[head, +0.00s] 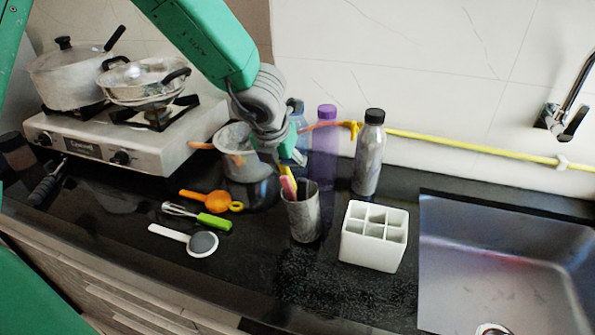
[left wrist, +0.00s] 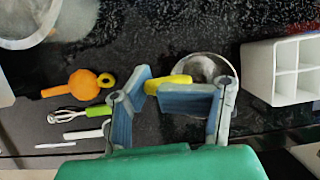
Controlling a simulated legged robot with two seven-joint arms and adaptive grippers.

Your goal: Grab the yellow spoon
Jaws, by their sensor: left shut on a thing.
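A grey metal cup (head: 303,218) stands upright on the dark counter, with pink and yellow handles at its mouth. My left gripper (head: 288,163) reaches down from above to the mouth of the cup. In the left wrist view, my left gripper (left wrist: 150,88) is shut on the yellow spoon (left wrist: 172,81), whose handle shows between the fingers. The cup's rim (left wrist: 207,56) is just behind it. The spoon's lower part is hidden, so I cannot tell whether it is still inside the cup. My right gripper is not in view.
A white compartment holder (head: 373,252) stands right of the cup, before the sink (head: 505,250). Bottles (head: 369,155) and a large pot (head: 248,175) stand behind. An orange tool (head: 210,200), a green whisk (head: 210,221) and a white-handled tool (head: 195,243) lie left.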

